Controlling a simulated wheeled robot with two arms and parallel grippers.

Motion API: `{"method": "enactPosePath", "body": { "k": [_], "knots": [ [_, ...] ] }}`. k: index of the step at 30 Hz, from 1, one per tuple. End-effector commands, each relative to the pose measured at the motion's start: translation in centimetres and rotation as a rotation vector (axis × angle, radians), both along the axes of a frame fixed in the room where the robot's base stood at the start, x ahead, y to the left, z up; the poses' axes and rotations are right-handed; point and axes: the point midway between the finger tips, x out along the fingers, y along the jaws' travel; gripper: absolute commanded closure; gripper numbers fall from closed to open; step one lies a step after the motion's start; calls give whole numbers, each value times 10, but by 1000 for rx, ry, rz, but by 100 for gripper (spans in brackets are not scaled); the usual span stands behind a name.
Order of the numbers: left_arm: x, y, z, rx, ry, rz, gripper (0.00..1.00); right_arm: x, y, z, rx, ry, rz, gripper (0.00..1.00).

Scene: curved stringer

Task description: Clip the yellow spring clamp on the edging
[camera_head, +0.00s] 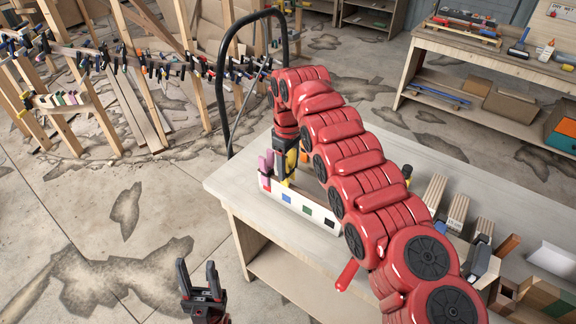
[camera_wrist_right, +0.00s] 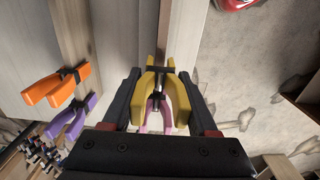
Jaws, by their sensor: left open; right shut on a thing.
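The yellow spring clamp (camera_wrist_right: 160,88) is between the fingers of my right gripper (camera_wrist_right: 160,98), which is shut on it. In the head view the yellow clamp (camera_head: 291,160) shows under my right gripper (camera_head: 287,150), at the white clamp holder on the workbench; I cannot tell if it is clear of the holder. The edging (camera_head: 63,49) seems to be the curved strip at the back left, lined with several dark, blue and red clamps. My left gripper (camera_head: 201,280) is open and empty above the floor at the bottom.
The white holder (camera_head: 318,212) has coloured squares and a pink clamp (camera_head: 267,163). Wooden posts support the strip. A second bench (camera_head: 480,45) stands at the back right. Floor between bench and strip is clear.

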Motion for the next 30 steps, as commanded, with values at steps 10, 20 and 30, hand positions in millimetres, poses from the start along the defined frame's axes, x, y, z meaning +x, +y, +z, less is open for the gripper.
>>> {"method": "enactPosePath", "body": {
  "k": [10,20,30],
  "knots": [
    [0,0,-4,0,0,0,50,0,0,-1,0,0,0,100],
    [0,0,-9,0,0,0,50,0,0,-9,0,0,0,100],
    [0,0,-18,0,0,0,50,0,0,-22,0,-1,0,100]
  ]
}}
